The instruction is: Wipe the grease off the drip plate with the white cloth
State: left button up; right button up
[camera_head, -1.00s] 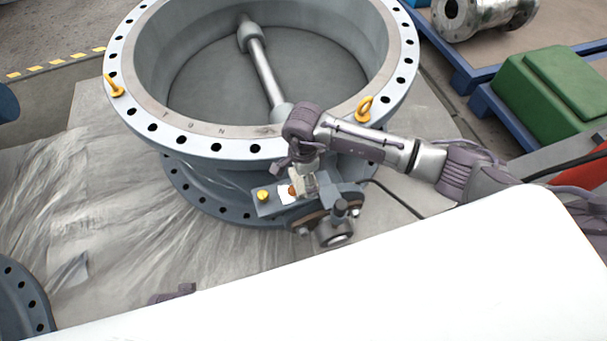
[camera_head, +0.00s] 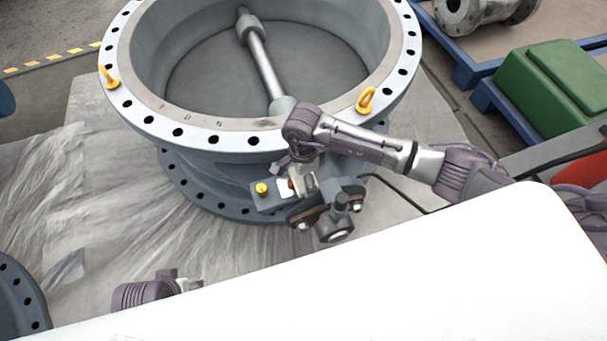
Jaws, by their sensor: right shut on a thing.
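My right gripper (camera_head: 301,186) is above the grey plate (camera_head: 266,203) on the front of the large valve. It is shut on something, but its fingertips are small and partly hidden. A small white patch, likely the white cloth (camera_head: 284,191), shows right beside the fingers on the plate. A small orange-brown spot touches the fingers; I cannot tell whether it is grease. My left arm shows at the lower left, and my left gripper (camera_head: 190,284) is mostly hidden behind the white surface in front.
The big valve ring (camera_head: 200,140) with yellow lifting eyes fills the upper middle. A gear stub (camera_head: 338,229) juts out below the gripper. A green case (camera_head: 553,85) is at the right. Plastic sheeting covers the floor left.

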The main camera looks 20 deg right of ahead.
pick_arm(q)
jog(key=shift+s+r, duration=0.1)
jog(key=shift+r, duration=0.1)
pick_arm(e)
jog(key=shift+f, duration=0.1)
dwell(0.4)
pick_arm(q)
jog(key=shift+r, duration=0.3)
pick_arm(e)
jog(key=shift+f, duration=0.1)
pick_arm(q)
jog(key=shift+r, duration=0.1)
jog(key=shift+r, duration=0.1)
jog(key=shift+r+b, duration=0.25)
jog(key=shift+b, duration=0.05)
pick_arm(e)
jog(key=shift+f, duration=0.15)
pick_arm(q)
jog(key=shift+r, duration=0.1)
jog(key=shift+s+r, duration=0.1)
jog(key=shift+r, duration=0.1)
pick_arm(e)
jog(key=shift+f, duration=0.1)
pick_arm(q)
jog(key=shift+r, duration=0.1)
